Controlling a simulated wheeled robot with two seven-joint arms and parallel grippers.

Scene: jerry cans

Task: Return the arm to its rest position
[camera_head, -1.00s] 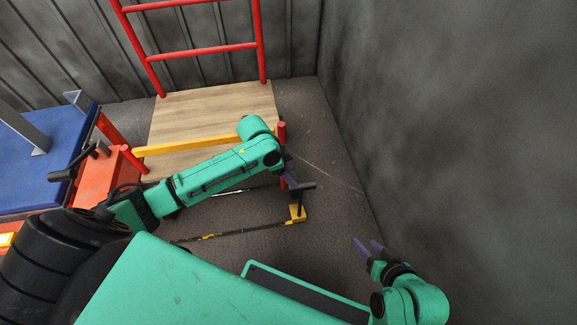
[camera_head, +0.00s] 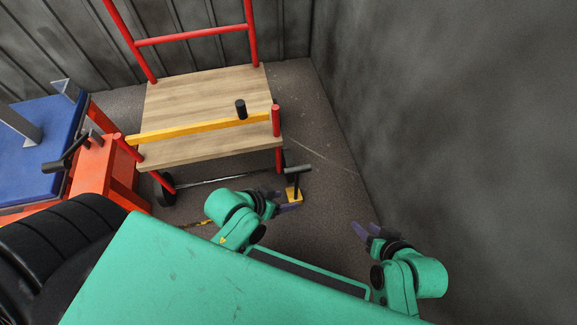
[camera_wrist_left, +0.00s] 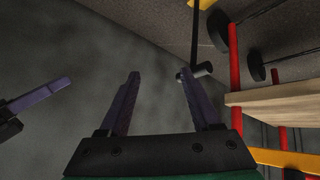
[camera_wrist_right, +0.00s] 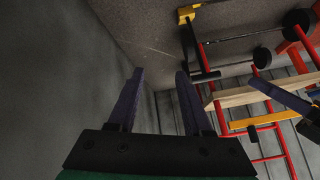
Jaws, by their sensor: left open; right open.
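My left arm is folded low in front of my body in the head view. Its left gripper (camera_head: 287,203) points right, above the floor near the cart's handle. In the left wrist view its purple fingers (camera_wrist_left: 158,95) stand apart with nothing between them. My right gripper (camera_head: 366,232) is at the lower right, beside the grey wall. In the right wrist view its fingers (camera_wrist_right: 155,95) are also apart and empty. A finger of the other gripper shows at the edge of each wrist view.
A cart with a wooden deck (camera_head: 185,90), red posts and a yellow bar (camera_head: 180,131) stands ahead. A blue-topped orange table (camera_head: 40,165) is at left. The grey wall (camera_head: 450,120) bounds the right.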

